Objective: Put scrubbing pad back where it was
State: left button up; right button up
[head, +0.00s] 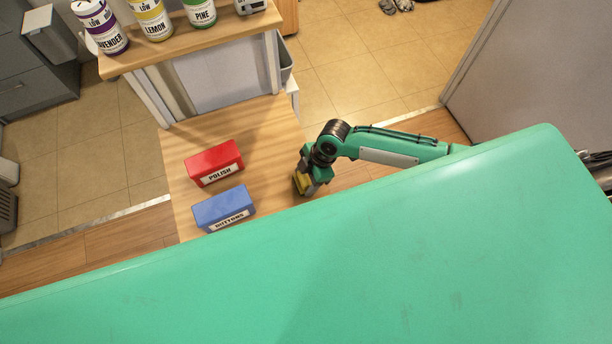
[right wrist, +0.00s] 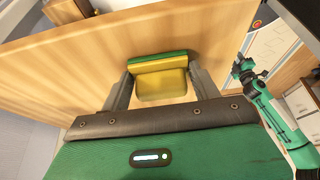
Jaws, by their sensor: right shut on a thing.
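The scrubbing pad is yellow with a green layer. It shows in the right wrist view (right wrist: 161,84) between the two fingers of my right gripper (right wrist: 160,88), which is shut on it. In the head view the pad (head: 302,183) is a small yellow patch under my right gripper (head: 308,187), at the right edge of the wooden surface. I cannot tell whether the pad touches the wood. My left gripper (right wrist: 243,68) shows small at the right of the right wrist view, far from the pad; its jaws are unclear.
A red POLISH box (head: 214,163) and a blue box (head: 224,208) stand on the wooden surface (head: 262,130), left of my right gripper. LAVENDER (head: 104,28), LEMON (head: 153,20) and PINE (head: 199,10) containers stand on a raised shelf (head: 222,42). Wood between boxes and gripper is clear.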

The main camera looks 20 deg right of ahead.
jog(key=shift+f, duration=0.2)
jog(key=o, duration=0.9)
jog(key=shift+r, duration=0.1)
jog(key=shift+r, duration=0.25)
jog(key=shift+d+r, duration=0.2)
jog(key=shift+r, duration=0.1)
jog(key=b+v, duration=0.2)
jog(key=v, duration=0.9)
